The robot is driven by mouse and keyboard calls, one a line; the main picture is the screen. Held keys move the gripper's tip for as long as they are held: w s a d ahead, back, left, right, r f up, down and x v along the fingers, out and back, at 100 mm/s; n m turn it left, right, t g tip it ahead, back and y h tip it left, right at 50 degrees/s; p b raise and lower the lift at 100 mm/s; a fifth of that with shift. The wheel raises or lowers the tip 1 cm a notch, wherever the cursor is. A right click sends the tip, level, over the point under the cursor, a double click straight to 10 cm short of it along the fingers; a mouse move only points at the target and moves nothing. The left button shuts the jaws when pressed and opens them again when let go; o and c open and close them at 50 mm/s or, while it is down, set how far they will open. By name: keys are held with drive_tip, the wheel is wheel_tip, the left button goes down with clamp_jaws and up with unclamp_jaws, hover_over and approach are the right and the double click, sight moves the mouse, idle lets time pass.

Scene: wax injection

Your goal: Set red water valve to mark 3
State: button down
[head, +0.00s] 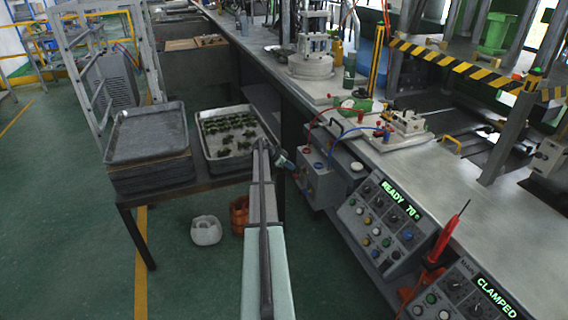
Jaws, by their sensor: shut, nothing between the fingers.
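A grey valve box (322,186) is fixed to the side of the long bench, with a red hose and a blue hose rising from it to the bench top. A small red knob (306,149) on top of the box appears to be the red water valve. A blue knob (318,165) sits just in front of it. The marks and the valve's setting are too small to read. My gripper (287,162) is shut and empty, just left of the box and apart from the red knob as far as I can tell. Its fingers are small and partly unclear.
A side table holds a stack of metal trays (146,158) and a tray of dark green parts (205,153) close left of my arm. Control panels reading READY 70 (385,220) and CLAMPED (460,300) stand right. A white bucket (206,231) sits on the floor.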

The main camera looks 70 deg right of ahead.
sight(296, 178)
drive_tip(key=shift+s+d+f, duration=0.15)
drive_tip(key=shift+s+f, duration=0.05)
drive_tip(key=shift+f, duration=0.7)
drive_tip(key=shift+s+d+f, duration=0.15)
drive_tip(key=shift+d+f, duration=0.05)
drive_tip(key=shift+f, duration=0.7)
drive_tip(key=shift+s+d+f, duration=0.15)
drive_tip(key=shift+s+f, duration=0.05)
drive_tip(key=shift+f, duration=0.7)
drive_tip(key=shift+s+a+f+m+t+h, duration=0.1)
drive_tip(key=shift+s+a+m+t+h, duration=0.25)
drive_tip(key=shift+t+h, duration=0.25)
drive_tip(key=shift+s+a+f+m+t+h, duration=0.2)
drive_tip(key=shift+a+f+m+t+h, duration=0.1)
drive_tip(key=shift+m+t+h, duration=0.35)
drive_tip(key=shift+s+a+f+m+t+h, duration=0.1)
drive_tip(key=shift+f+m+t+h, duration=0.1)
drive_tip(key=shift+m+t+h, duration=0.3)
drive_tip(key=shift+s+f+m+t+h, duration=0.1)
drive_tip(key=shift+f+m+t+h, duration=0.1)
drive_tip(key=shift+h, duration=0.45)
drive_tip(key=shift+f, duration=1.4)
